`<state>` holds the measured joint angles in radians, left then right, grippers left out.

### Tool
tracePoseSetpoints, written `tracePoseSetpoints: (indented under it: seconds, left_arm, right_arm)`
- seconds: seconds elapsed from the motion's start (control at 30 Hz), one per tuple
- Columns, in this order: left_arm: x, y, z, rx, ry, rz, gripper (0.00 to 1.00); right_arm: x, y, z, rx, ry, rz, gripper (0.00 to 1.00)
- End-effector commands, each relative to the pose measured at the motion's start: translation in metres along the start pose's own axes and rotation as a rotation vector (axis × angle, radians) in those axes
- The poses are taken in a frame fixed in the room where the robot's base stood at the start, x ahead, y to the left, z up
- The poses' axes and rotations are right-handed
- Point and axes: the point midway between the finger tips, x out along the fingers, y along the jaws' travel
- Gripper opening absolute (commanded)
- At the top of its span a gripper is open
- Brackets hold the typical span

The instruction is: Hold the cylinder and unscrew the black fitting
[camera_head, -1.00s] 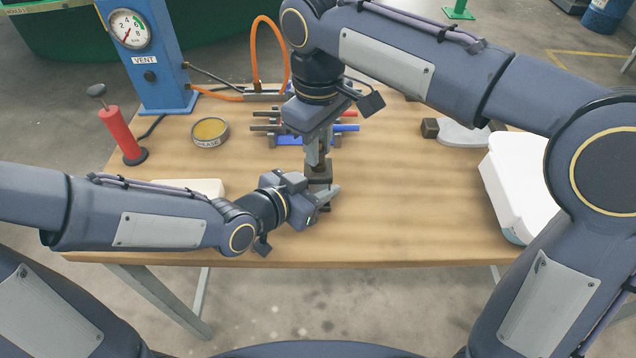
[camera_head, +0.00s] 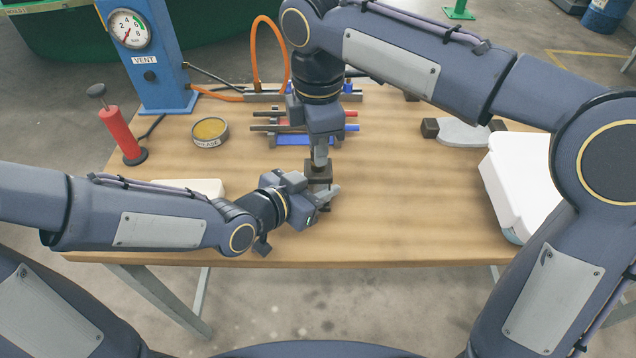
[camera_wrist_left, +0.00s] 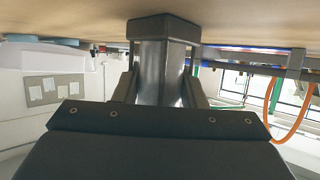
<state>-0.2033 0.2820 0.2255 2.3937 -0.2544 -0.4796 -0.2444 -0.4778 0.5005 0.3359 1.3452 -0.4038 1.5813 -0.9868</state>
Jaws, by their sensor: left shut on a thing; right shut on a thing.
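My left gripper (camera_head: 324,194) is shut on the grey cylinder (camera_wrist_left: 160,75), which shows between its fingers in the left wrist view. A dark block (camera_wrist_left: 163,27) caps the cylinder's end nearest the table in that view. My right gripper (camera_head: 320,158) points straight down above my left one and is shut on the black fitting (camera_head: 318,173). The fitting sits directly over my left gripper. In the head view, my left gripper hides most of the cylinder, so the thread between fitting and cylinder cannot be seen.
A rack with red and blue tools (camera_head: 300,138) lies behind the grippers. A grease tin (camera_head: 210,131), red hand pump (camera_head: 119,130) and blue gauge post (camera_head: 150,60) stand to the left. A white bin (camera_head: 520,188) stands at right.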

Motion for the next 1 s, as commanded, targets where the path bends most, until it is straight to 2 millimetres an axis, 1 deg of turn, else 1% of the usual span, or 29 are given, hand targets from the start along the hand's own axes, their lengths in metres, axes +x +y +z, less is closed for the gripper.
tracePoseSetpoints:
  seconds: [0.03,0.13,0.23,0.37,0.43,0.6,0.7,0.8,1.0]
  left_arm:
    - [0.0001,-0.0015,-0.0004,-0.003,0.001,-0.004,0.03]
    - [0.0001,-0.0016,-0.0003,-0.003,0.001,-0.004,0.03]
    - [0.0001,-0.0016,-0.0004,-0.003,0.001,-0.004,0.03]
    - [0.0001,-0.0016,-0.0004,-0.003,0.001,-0.004,0.03]
    - [0.0001,-0.0016,-0.0004,-0.003,0.001,-0.004,0.03]
    - [0.0001,-0.0016,-0.0004,-0.003,0.001,-0.004,0.03]
    - [0.0001,-0.0016,-0.0004,-0.003,0.001,-0.004,0.03]
    - [0.0001,-0.0016,-0.0004,-0.003,0.001,-0.004,0.03]
    - [0.0001,-0.0017,-0.0004,-0.003,0.001,-0.004,0.03]
  right_arm:
    - [0.0009,-0.0009,0.0003,-0.081,-0.001,-0.005,0.0]
    - [0.0007,-0.001,-0.0002,-0.217,0.0,-0.005,0.0]
    - [0.0007,-0.001,-0.0001,-0.281,0.0,-0.005,0.0]
    - [0.0001,-0.001,-0.0001,-0.299,0.0,-0.004,0.0]
    - [0.0002,-0.0009,0.0,-0.357,0.001,-0.004,0.0]
    - [0.0002,-0.0007,0.0003,-0.636,0.002,-0.004,0.0]
    - [0.0,-0.0008,0.0,-0.759,0.001,-0.003,0.0]
    - [-0.0001,-0.0008,0.0,-0.81,0.0,-0.003,0.0]
    - [-0.0006,-0.0009,0.0,-0.811,0.0,-0.003,0.0]
